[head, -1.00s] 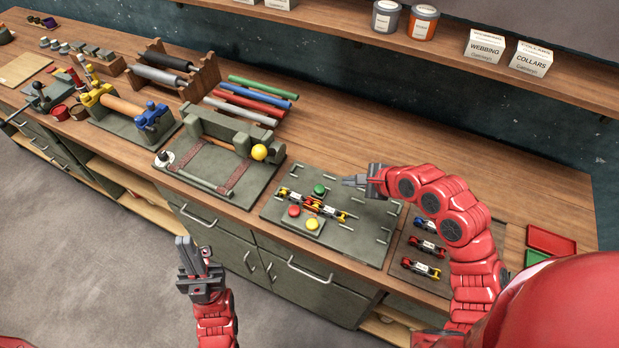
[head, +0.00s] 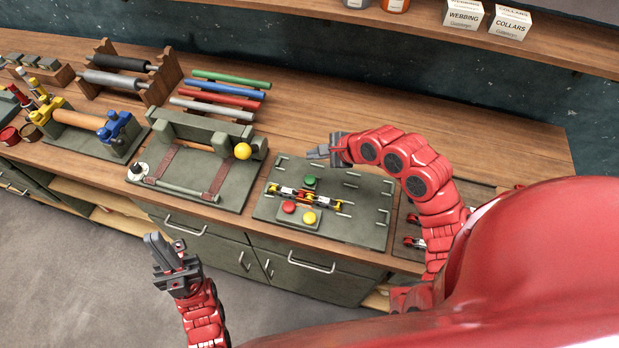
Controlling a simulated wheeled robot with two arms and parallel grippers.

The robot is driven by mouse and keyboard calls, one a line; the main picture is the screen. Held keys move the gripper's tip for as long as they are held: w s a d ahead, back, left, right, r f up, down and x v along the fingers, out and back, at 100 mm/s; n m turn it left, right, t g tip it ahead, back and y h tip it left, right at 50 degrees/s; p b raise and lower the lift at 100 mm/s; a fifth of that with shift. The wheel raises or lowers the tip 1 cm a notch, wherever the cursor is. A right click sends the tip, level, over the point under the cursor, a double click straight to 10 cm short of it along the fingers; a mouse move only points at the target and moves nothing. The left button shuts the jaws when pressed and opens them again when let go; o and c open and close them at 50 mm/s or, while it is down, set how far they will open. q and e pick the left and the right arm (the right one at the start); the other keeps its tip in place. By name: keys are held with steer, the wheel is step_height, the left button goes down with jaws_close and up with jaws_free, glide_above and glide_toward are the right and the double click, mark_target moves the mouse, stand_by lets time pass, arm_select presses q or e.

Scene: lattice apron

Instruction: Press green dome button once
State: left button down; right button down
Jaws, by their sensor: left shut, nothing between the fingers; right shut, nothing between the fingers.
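The green dome button (head: 309,182) sits on a small block on the grey-green plate (head: 352,228) on the bench. A red dome button (head: 289,207) and a yellow dome button (head: 309,217) sit in front of it. A small jointed assembly (head: 303,195) with red, white and yellow parts lies between the green button and those two. My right gripper (head: 312,153) is shut and empty, above and behind the green button in the picture, apart from it. My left gripper (head: 152,240) is shut and empty, in front of the bench, over the floor side.
Left of the plate is a fixture with a yellow ball (head: 243,151) and straps. Colored rods (head: 226,95) lie behind it. A shelf (head: 420,27) with boxes runs above the back. Bench behind my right gripper is clear.

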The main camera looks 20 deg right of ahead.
steer(key=b, duration=0.7)
glide_above(314, 180)
step_height(314, 180, down, 6)
steer(key=shift+f, duration=1.25)
stand_by(0.5)
steer(key=shift+f+p, duration=0.35)
steer(key=shift+p, duration=0.2)
